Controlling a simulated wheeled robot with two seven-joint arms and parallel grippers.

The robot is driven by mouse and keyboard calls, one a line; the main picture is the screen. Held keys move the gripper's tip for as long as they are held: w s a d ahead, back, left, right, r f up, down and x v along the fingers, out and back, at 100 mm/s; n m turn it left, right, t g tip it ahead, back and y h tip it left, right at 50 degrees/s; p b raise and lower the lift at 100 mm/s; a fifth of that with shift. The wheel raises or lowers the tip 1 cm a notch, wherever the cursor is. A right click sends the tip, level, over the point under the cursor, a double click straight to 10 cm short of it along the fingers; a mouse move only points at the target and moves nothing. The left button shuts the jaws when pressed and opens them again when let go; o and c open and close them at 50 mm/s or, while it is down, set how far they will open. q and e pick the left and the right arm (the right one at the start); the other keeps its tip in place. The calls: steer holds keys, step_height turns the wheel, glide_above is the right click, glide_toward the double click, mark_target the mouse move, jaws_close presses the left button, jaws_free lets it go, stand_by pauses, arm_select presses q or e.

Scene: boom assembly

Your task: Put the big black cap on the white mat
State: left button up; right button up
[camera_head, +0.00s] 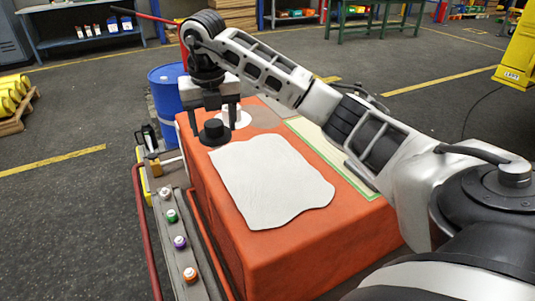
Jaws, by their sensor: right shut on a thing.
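The big black cap (214,134) is a round dark piece with a wide rim and a narrower top. My right gripper (215,118) points down and is shut on the cap. The white mat (268,182) is an irregular, flat white sheet lying on the orange table. In the picture, the cap is just beyond the mat's far left corner, with its lower rim close to the mat's edge. I cannot tell how high the cap is above the table. My left gripper is not in view.
The orange table (225,232) has a round white piece (236,117) behind the gripper and a green-edged pale panel (324,150) at right. A blue barrel (163,90) stands behind. A grey rail with several coloured knobs (180,242) runs along the left side.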

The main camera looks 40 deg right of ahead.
steer(key=s+m, duration=0.3)
steer(key=s, duration=1)
steer(key=w+d+f, duration=0.8)
steer(key=w+d, duration=0.1)
steer(key=shift+w+f+b, duration=0.25)
steer(key=shift+f+b, duration=0.05)
steer(key=shift+f, duration=0.1)
steer(key=shift+w+d+f, duration=0.25)
steer(key=shift+f, duration=0.15)
steer(key=shift+w+d+f, duration=0.1)
steer(key=shift+f, duration=1.55)
steer(key=shift+f, duration=0.1)
steer(key=o, duration=1)
